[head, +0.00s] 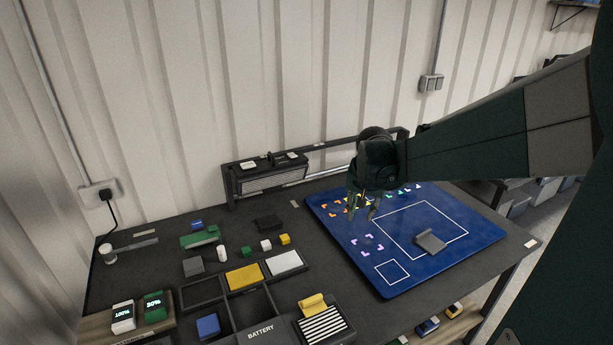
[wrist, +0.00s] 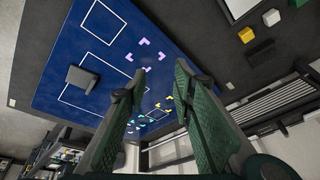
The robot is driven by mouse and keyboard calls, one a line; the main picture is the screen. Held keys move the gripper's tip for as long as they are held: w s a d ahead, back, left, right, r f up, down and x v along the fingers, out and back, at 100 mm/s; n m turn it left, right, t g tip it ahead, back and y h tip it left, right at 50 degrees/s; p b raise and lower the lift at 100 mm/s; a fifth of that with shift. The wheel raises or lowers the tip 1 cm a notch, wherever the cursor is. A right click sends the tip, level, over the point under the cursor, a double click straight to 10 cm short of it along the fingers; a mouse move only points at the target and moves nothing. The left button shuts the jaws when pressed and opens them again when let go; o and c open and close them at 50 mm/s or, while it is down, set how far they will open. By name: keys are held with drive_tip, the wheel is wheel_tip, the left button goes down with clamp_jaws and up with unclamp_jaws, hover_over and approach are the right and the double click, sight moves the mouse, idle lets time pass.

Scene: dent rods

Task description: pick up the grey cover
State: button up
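The grey cover (head: 430,242) appears to be the small flat grey piece with a raised edge on the blue mat, at the lower edge of the large white outlined square. It also shows in the wrist view (wrist: 82,78), left of the fingers. My gripper (head: 361,213) hangs over the left part of the mat, up and left of the cover and apart from it. In the wrist view my gripper (wrist: 160,75) has its two green fingers apart, with nothing between them.
The blue mat (head: 470,225) bears coloured corner marks and white outlines. A black lamp-like box (head: 268,174) stands at the back.

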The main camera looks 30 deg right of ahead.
drive_tip(key=w+d+f+m+g+p, duration=0.1)
drive_tip(key=d+f+m+p, duration=0.1)
drive_tip(key=d, duration=0.6)
drive_tip(key=w+d+f+m+g+p, duration=0.1)
drive_tip(key=d+f+m+p, duration=0.15)
drive_tip(key=d, duration=0.65)
drive_tip(key=m+g+p, duration=0.1)
drive_tip(key=m+p, duration=0.2)
approach(424, 233)
drive_tip(key=shift+d+f, duration=0.2)
drive_tip(key=shift+s+d+f, duration=0.15)
drive_tip(key=shift+d+f, duration=0.1)
drive_tip(key=shift+f, duration=0.1)
drive_tip(key=shift+d+f+p, duration=0.2)
drive_tip(key=shift+f+p, duration=0.1)
drive_tip(key=shift+f, duration=0.9)
drive_tip(key=shift+w+d+f, duration=0.1)
drive_tip(key=shift+w+f, duration=0.1)
drive_tip(key=shift+f, duration=0.6)
drive_tip(key=shift+w+f, duration=0.2)
drive_tip(key=shift+f, duration=0.55)
drive_tip(key=shift+d+f, duration=0.15)
drive_tip(key=shift+f, duration=0.85)
